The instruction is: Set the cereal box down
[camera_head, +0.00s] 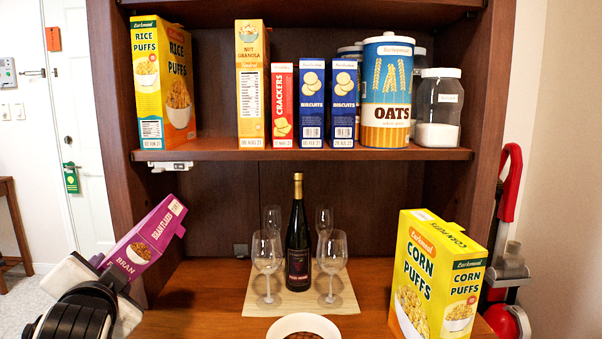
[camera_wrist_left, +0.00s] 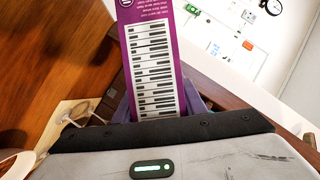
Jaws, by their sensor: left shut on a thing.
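A purple Bran Flakes cereal box (camera_head: 146,238) is held tilted at the lower left of the head view, left of the hutch counter. My left gripper (camera_head: 101,277) is shut on its lower end. In the left wrist view the purple box (camera_wrist_left: 156,65) shows its printed panel and runs up out of the frame. The gripper's fingertips are partly hidden there. A yellow Corn Puffs box (camera_head: 433,275) stands on the right of the counter (camera_head: 205,290). My right gripper is not in view.
The upper shelf (camera_head: 300,154) holds a Rice Puffs box (camera_head: 162,82), other boxes, an oats canister (camera_head: 387,90) and jars. A wine bottle (camera_head: 298,240) and several glasses stand on a mat (camera_head: 290,304), with a bowl (camera_head: 303,325) in front. Counter left of the mat is clear.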

